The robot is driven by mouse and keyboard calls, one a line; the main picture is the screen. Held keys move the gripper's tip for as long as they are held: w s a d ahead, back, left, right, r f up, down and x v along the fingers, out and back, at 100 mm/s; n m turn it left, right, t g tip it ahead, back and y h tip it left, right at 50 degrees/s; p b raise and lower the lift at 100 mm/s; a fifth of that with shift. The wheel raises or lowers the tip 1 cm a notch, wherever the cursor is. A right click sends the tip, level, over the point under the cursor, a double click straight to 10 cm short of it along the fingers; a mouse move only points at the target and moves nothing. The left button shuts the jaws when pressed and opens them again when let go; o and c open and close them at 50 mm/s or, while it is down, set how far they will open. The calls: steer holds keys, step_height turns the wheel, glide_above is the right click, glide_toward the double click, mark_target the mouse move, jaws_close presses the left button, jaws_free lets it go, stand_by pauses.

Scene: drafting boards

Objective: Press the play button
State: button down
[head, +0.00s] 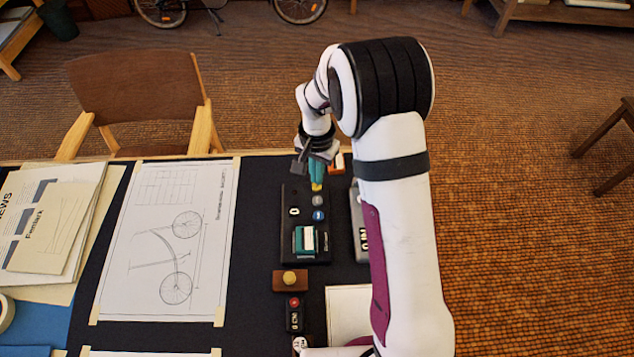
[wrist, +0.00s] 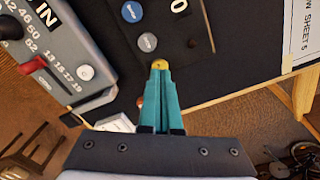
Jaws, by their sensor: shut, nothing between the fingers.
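A black device (head: 290,245) lies on the dark board with a column of round buttons on its right side. A yellow button (head: 316,187) is at the far end, then a grey button (head: 318,201), then a blue button (head: 318,215). They also show in the wrist view as yellow (wrist: 160,65), grey (wrist: 147,43) and blue (wrist: 131,12). Their symbols are too small to read, so I cannot tell which is play. My gripper (head: 316,182) is shut and empty, its teal fingertips (wrist: 160,66) pointing down at the yellow button. I cannot tell whether they touch it.
A grey device (head: 358,225) stands close on the right, partly hidden by my arm. A wooden block with a yellow knob (head: 290,279) and a small black box (head: 294,316) are nearer. A bicycle drawing (head: 165,240) lies left; a chair (head: 140,90) stands beyond the table.

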steer(key=shift+f, duration=0.9)
steer(key=shift+r, duration=1.1)
steer(key=shift+s, duration=0.1)
